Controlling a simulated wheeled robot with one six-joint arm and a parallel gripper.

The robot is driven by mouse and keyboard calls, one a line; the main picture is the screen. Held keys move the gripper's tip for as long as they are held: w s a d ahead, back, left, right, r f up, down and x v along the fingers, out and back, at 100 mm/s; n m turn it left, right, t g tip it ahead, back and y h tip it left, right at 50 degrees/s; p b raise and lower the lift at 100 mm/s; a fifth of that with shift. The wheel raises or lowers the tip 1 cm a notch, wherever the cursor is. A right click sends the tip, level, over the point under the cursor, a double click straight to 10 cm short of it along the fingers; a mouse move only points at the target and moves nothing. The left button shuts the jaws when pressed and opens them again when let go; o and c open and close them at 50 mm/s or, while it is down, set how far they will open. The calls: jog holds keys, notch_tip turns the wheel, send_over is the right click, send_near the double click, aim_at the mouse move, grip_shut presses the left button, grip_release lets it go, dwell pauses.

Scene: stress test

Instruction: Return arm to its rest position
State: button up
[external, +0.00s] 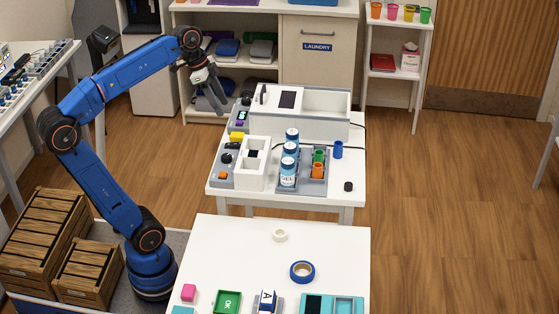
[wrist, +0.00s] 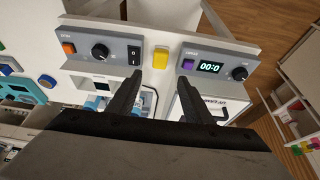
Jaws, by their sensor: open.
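My blue arm (external: 122,72) reaches up from its base at the lower left and bends over toward the white table with the devices. My gripper (external: 212,97) hangs from its end above the far left side of that table, fingers pointing down. In the wrist view my gripper (wrist: 160,92) shows two dark fingers spread apart with nothing between them. Beyond the fingertips are a yellow block (wrist: 160,60) and a grey control panel with a lit display (wrist: 209,67). I see no contact with them.
The device table (external: 330,190) holds a white box (external: 275,125), several blue-and-white jars (external: 288,172) and a blue cup (external: 337,150). A nearer white table (external: 235,245) carries a blue tape roll (external: 302,271). Wooden crates (external: 45,240) stand left of my base. A side bench (external: 35,85) is at the left.

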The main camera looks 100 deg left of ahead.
jog(key=s+d+f+m+y, duration=0.1)
jog(key=s+d+f+m, duration=0.4)
jog(key=d+f, duration=0.75)
jog(key=s+d+f+n, duration=0.1)
jog(key=d+f+n, duration=0.1)
jog(key=f, duration=0.6)
jog(key=d+f+n+h, duration=0.1)
jog(key=d+f+n, duration=0.2)
jog(key=d+f, duration=0.2)
notch_tip(320, 180, down, 3)
jog(key=shift+s+d+r, duration=0.15)
jog(key=shift+s+d, duration=0.05)
jog(key=shift+s, duration=0.15)
